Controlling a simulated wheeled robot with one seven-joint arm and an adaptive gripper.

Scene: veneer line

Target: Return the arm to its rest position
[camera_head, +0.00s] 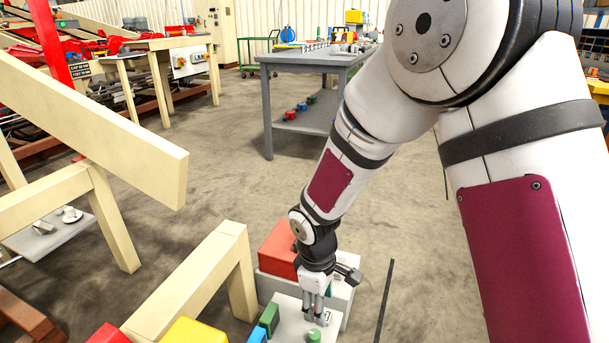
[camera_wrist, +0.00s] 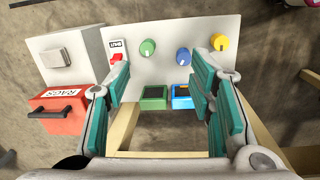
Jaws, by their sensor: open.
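My gripper (camera_head: 316,316) points down over a light control panel (camera_head: 290,319) at the lower middle of the head view. In the wrist view its two teal-padded fingers (camera_wrist: 160,75) are spread wide with nothing between them. The panel (camera_wrist: 160,30) carries a red switch (camera_wrist: 117,57), a green knob (camera_wrist: 148,47), a blue knob (camera_wrist: 183,56) and a yellow knob (camera_wrist: 219,42). The fingers overlap the panel's near edge in the picture; I cannot tell whether they touch it. My arm is bent, reaching down from the upper right.
A red RAGS box (camera_wrist: 60,112) and a grey box (camera_wrist: 68,58) stand left of the panel. Small green (camera_wrist: 153,93) and blue (camera_wrist: 181,92) boxes sit at its near edge. Cream beams (camera_head: 100,130) fill the left. A grey workbench (camera_head: 315,58) stands behind open floor.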

